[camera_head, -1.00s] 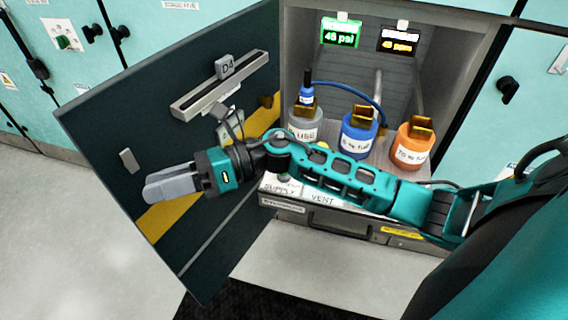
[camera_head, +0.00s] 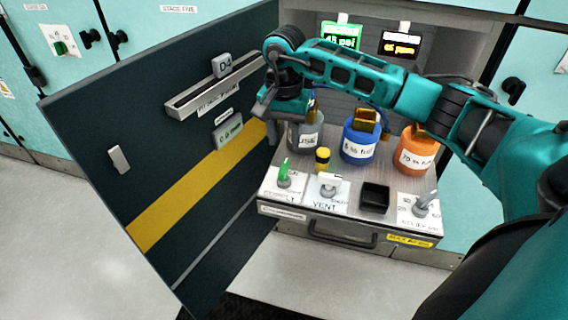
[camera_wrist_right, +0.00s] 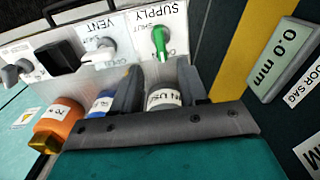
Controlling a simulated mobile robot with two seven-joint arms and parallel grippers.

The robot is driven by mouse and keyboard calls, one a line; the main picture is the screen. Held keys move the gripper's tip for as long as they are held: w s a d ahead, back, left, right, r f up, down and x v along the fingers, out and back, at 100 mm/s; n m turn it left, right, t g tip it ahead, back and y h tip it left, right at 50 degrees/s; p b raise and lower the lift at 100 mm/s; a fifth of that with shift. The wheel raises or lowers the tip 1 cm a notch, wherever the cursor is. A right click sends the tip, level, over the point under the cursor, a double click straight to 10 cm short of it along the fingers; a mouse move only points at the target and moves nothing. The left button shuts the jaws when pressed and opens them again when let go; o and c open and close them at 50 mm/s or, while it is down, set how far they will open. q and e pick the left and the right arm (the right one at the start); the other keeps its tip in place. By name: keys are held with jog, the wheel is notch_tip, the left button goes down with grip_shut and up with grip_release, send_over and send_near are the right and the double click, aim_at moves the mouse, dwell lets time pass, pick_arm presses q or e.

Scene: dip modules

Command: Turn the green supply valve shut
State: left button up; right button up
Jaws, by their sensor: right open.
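The green supply valve (camera_head: 284,172) is a small lever on a white plate at the left front of the drawer panel. It also shows in the wrist view (camera_wrist_right: 160,42), its lever beside small lettering; I cannot tell which mark it points at. My right gripper (camera_head: 284,112) is above and behind the valve, near the grey bottle, pointing downward. In the wrist view its two fingers (camera_wrist_right: 160,90) are apart, with the valve beyond them, not touched. The grey bottle (camera_wrist_right: 160,99) shows between the fingers. My left gripper is not in view.
A yellow-capped piece (camera_head: 322,158), a blue bottle (camera_head: 359,147) and an orange bottle (camera_head: 414,155) stand behind. The open dark door (camera_head: 140,130) borders the left.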

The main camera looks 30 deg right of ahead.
aim_at(284, 165)
notch_tip(284, 165, down, 8)
jog(key=shift+f+b, duration=0.2)
jog(key=shift+b, duration=0.15)
grip_shut()
dwell(0.4)
